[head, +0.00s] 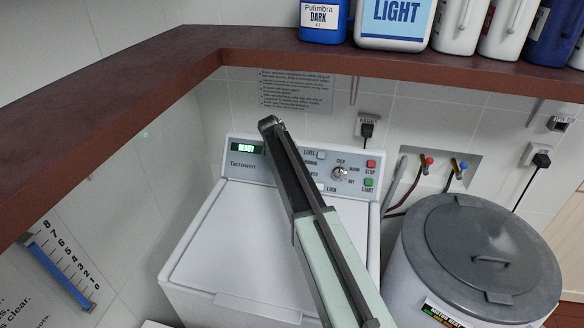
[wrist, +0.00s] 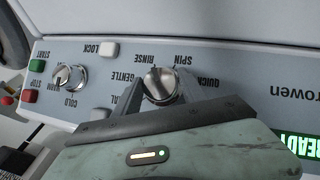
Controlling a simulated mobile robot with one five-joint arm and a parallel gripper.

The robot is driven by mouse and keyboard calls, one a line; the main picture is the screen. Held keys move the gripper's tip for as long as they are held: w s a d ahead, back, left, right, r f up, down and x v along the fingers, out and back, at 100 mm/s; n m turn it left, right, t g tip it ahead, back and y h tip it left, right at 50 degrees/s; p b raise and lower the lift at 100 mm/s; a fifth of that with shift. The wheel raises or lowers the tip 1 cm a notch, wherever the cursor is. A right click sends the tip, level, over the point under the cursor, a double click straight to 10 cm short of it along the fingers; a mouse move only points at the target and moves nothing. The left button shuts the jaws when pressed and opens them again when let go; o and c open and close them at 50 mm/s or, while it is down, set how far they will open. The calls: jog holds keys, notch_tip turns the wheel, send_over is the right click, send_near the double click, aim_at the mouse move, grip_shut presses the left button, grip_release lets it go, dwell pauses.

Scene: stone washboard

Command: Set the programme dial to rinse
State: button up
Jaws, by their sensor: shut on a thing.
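The programme dial (wrist: 161,84) is a round metal knob on the washer's grey panel. In the wrist view, which shows the panel upside down, the labels RINSE (wrist: 137,57), SPIN, QUICK and GENTLE stand around it. My gripper (wrist: 163,78) has one finger on each side of the dial and is shut on it. A dark mark on the dial's face lies near its upper edge, on the RINSE and SPIN side; I cannot tell exactly which label it meets. In the head view my arm hides the dial.
The temperature knob (head: 338,173) and the STOP (head: 371,164) and START (head: 368,182) buttons are right of my arm. A lit display (head: 246,148) reads READY. A shelf (head: 400,62) with bottles runs above. A grey-lidded tub (head: 480,245) stands right of the washer (head: 225,240).

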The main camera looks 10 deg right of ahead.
dwell(0.5)
jog(key=o, duration=1.4)
jog(key=shift+r, duration=0.1)
jog(key=p+v, duration=0.7)
jog(key=shift+a+r, duration=0.1)
jog(key=shift+r, duration=0.2)
jog(key=shift+f, duration=0.1)
